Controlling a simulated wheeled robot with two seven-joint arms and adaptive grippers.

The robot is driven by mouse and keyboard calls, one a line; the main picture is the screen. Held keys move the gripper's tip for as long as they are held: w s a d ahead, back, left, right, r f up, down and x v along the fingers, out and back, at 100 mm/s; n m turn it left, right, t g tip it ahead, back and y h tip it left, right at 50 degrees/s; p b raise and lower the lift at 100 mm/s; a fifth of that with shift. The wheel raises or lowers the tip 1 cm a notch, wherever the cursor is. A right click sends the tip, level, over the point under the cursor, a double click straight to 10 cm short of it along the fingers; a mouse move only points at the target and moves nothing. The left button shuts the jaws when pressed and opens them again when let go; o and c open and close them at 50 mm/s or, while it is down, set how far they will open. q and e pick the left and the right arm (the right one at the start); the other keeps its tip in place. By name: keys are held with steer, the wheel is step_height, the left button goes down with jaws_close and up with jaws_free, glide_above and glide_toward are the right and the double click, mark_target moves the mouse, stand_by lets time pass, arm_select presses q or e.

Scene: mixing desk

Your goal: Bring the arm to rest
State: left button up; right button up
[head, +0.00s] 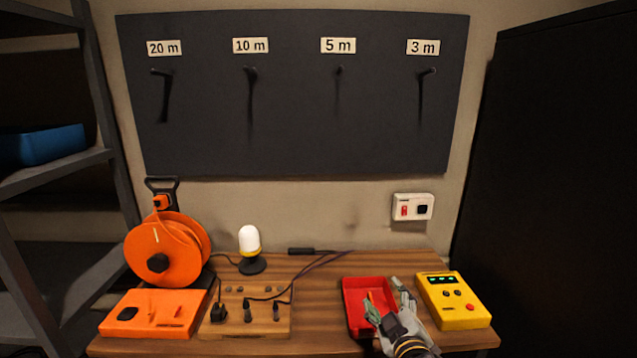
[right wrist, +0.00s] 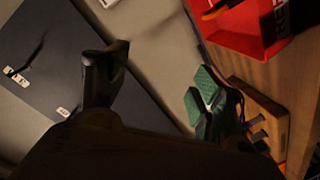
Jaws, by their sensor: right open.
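My right gripper (head: 389,300) comes in from the bottom of the head view. It is open, with its fingers apart, and hangs over or just in front of the red tray (head: 349,293). I cannot tell from the head view how high it is above the tray. In the right wrist view my right gripper (right wrist: 155,78) has one dark finger at the left and green pads at the right, with nothing between them. The red tray (right wrist: 248,28) is at the upper right there. Small orange and dark items lie in the tray, partly hidden. My left gripper is not in view.
The yellow box (head: 457,302) stands right of my right gripper. The wooden socket board (head: 270,325), orange box (head: 185,322), orange cable reel (head: 165,250) and white lamp (head: 250,240) stand left. The pegboard (head: 295,130) has empty hooks. Thin cables cross the desk (head: 325,275).

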steer(key=s+d+f+m+g, duration=0.3)
steer(key=s+f+g, duration=0.4)
steer(key=s+f, duration=0.45)
steer(key=s+d+f+m+g, duration=0.35)
steer(key=s+f+g, duration=0.25)
steer(key=s+f, duration=0.5)
step_height(320, 180, down, 32)
steer(key=s+d+g, duration=0.1)
steer(key=s+d, duration=0.1)
steer(key=s, duration=0.1)
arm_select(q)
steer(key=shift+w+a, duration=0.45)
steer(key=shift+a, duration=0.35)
arm_select(e)
steer(key=s+d+f, duration=0.3)
steer(key=s+f, duration=0.6)
steer(key=s, duration=0.1)
steer(key=s+d+f+g+h, duration=0.1)
steer(key=s+d+f, duration=0.2)
steer(key=s+f, duration=0.7)
steer(key=shift+s+d+f, duration=0.15)
steer(key=shift+s+f, duration=0.15)
steer(key=shift+s, duration=0.1)
